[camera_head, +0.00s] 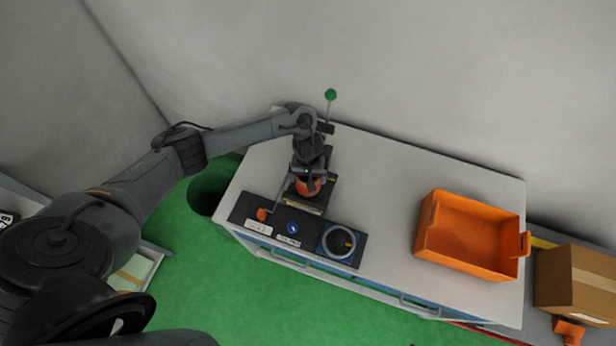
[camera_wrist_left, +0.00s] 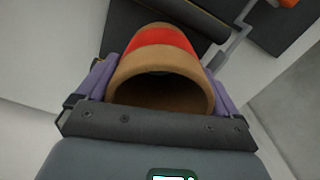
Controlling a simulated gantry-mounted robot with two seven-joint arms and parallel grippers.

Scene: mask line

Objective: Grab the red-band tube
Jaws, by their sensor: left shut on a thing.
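The red-band tube (camera_wrist_left: 163,45) is a hollow brown cardboard tube with a red band around it. It fills the middle of the left wrist view, its open end facing the camera. My left gripper (camera_wrist_left: 160,88) is shut on it, with purple pads on both sides of the tube. In the head view the tube (camera_head: 307,186) shows as a small orange-red patch under my left gripper (camera_head: 307,177), at the back edge of a black panel. The gripper and wrist hide most of it there, and I cannot tell whether it touches the surface below. My right gripper is not in view.
The black panel (camera_head: 318,231) on the white table (camera_head: 385,215) carries an orange lever (camera_head: 262,214), a blue knob (camera_head: 293,228) and a pale ring (camera_head: 339,242). A green ball on a stalk (camera_head: 330,95) stands behind. An orange bin (camera_head: 465,235) is at right; the table between is clear.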

